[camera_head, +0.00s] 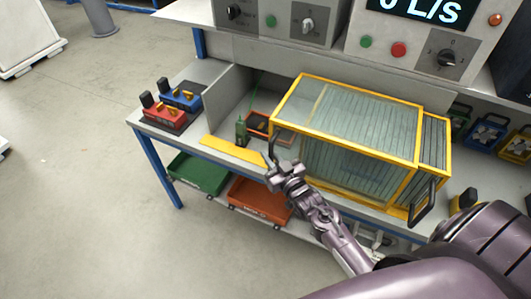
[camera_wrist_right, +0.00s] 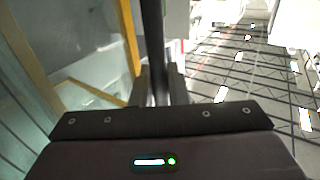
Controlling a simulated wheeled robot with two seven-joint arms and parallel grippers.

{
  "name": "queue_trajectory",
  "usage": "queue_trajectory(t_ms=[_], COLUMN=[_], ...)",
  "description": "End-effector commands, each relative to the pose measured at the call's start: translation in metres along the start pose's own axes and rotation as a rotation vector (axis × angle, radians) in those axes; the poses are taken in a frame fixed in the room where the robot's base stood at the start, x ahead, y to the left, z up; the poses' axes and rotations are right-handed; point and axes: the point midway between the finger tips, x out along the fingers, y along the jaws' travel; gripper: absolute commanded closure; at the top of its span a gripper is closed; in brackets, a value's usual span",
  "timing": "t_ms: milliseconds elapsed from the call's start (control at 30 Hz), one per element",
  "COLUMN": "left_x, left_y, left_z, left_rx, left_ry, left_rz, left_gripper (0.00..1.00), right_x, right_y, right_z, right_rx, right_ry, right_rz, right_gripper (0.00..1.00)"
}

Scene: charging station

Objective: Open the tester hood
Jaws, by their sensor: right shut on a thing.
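The tester hood (camera_head: 345,112) is a clear-paneled box with a yellow frame on the grey bench. Its left end has a dark upright handle (camera_head: 271,150); another dark handle (camera_head: 422,204) is at its right end. My right gripper (camera_head: 273,166) is at the left handle, shut on it. In the right wrist view the handle (camera_wrist_right: 153,45) shows as a dark bar running between the fingers (camera_wrist_right: 158,88), with the yellow frame (camera_wrist_right: 128,38) to its left. The fingertips are partly hidden by the gripper body. My left gripper is not in view.
A green device (camera_head: 241,132) and an orange-rimmed tray (camera_head: 257,122) sit left of the hood. Red (camera_head: 164,117) and blue (camera_head: 181,98) units stand at the bench's left end. Green (camera_head: 198,172) and orange (camera_head: 259,199) trays are on the shelf below. A control panel (camera_head: 425,45) stands behind.

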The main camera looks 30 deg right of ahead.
Motion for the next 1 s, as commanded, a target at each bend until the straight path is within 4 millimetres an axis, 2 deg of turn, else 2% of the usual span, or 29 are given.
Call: queue_trajectory(t_ms=[200,300,467,667,700,800,833,1000], left_x=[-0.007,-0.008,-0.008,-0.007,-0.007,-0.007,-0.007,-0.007], left_y=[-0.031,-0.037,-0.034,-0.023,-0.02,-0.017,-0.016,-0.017], left_z=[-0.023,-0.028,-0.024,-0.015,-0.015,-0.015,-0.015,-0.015], left_rx=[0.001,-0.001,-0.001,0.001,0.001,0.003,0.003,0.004], left_ry=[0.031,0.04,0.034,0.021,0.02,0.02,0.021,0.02], left_rz=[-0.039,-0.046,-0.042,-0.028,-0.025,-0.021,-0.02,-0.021], left_gripper=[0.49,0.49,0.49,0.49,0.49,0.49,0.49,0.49], right_x=[-0.014,-0.016,-0.017,-0.017,-0.017,-0.017,-0.017,-0.017], right_y=[0.009,0.011,0.012,0.011,0.011,0.011,0.011,0.011], right_z=[-0.001,-0.001,-0.001,0.0,0.0,-0.001,-0.001,-0.001], right_rx=[-0.002,-0.001,-0.001,-0.001,-0.001,-0.001,-0.001,-0.001], right_ry=[-0.001,-0.001,0.0,0.0,0.0,0.0,0.0,0.0], right_rz=[-0.001,0.0,0.0,0.0,0.0,0.0,0.0,0.0], right_gripper=[1.0,1.0,1.0,1.0,0.83,0.7,0.68,0.68])
